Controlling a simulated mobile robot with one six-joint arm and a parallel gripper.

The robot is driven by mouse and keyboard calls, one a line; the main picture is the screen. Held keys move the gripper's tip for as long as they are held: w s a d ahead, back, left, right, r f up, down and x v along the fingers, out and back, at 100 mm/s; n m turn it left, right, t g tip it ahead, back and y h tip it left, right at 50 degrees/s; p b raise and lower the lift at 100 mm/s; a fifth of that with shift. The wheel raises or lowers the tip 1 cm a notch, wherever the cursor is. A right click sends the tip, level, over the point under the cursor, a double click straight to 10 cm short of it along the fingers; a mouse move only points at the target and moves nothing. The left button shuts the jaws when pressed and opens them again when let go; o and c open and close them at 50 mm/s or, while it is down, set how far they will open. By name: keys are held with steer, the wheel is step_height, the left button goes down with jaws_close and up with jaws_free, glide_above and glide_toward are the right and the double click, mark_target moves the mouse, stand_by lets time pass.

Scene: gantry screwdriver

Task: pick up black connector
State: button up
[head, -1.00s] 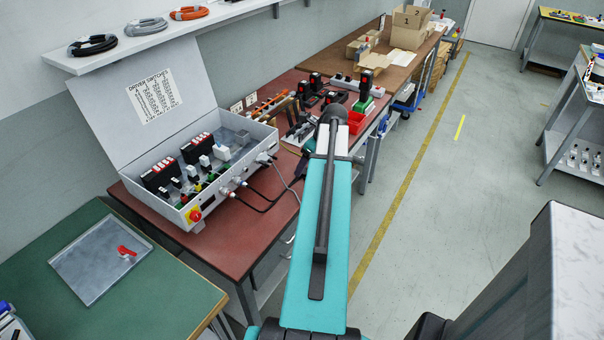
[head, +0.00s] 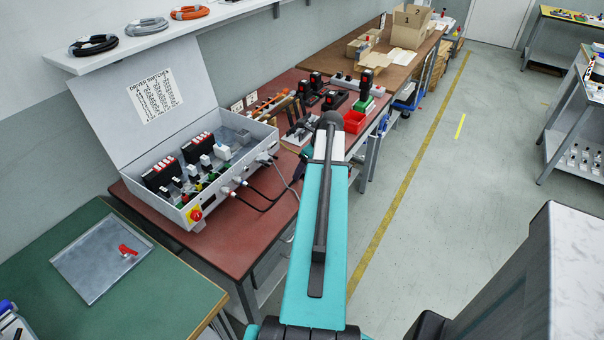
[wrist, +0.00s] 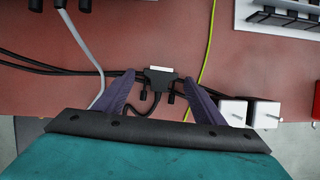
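In the wrist view the black connector (wrist: 158,80), with a pale front edge and thumbscrews, lies over the red-brown bench top (wrist: 150,32). A black cable curls from its near side. My gripper (wrist: 158,75) is open, with one dark purple finger to the left of the connector and one to the right. Gaps show between fingers and connector; I cannot tell how high the fingertips are. In the head view my arm hides most of the gripper and I cannot make out the connector.
Black cables, a grey cable (wrist: 85,47) and a yellow-green cable (wrist: 207,48) cross near the fingers. Two white blocks (wrist: 250,112) are right of the right finger. The open switch box (head: 205,170) stands on the bench; a red bin (head: 354,121) lies beyond my arm.

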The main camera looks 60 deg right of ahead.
steer(key=c, duration=1.1)
steer(key=shift+r, duration=0.15)
steer(key=shift+r, duration=0.75)
steer(key=shift+r+b, duration=0.35)
steer(key=shift+r, duration=0.55)
steer(key=s, duration=0.5)
steer(key=s+r+b, duration=0.1)
steer(key=s, duration=0.4)
steer(key=s+a+b, duration=0.1)
steer(key=s, duration=0.5)
steer(key=shift+r, duration=0.2)
steer(key=shift+d, duration=0.1)
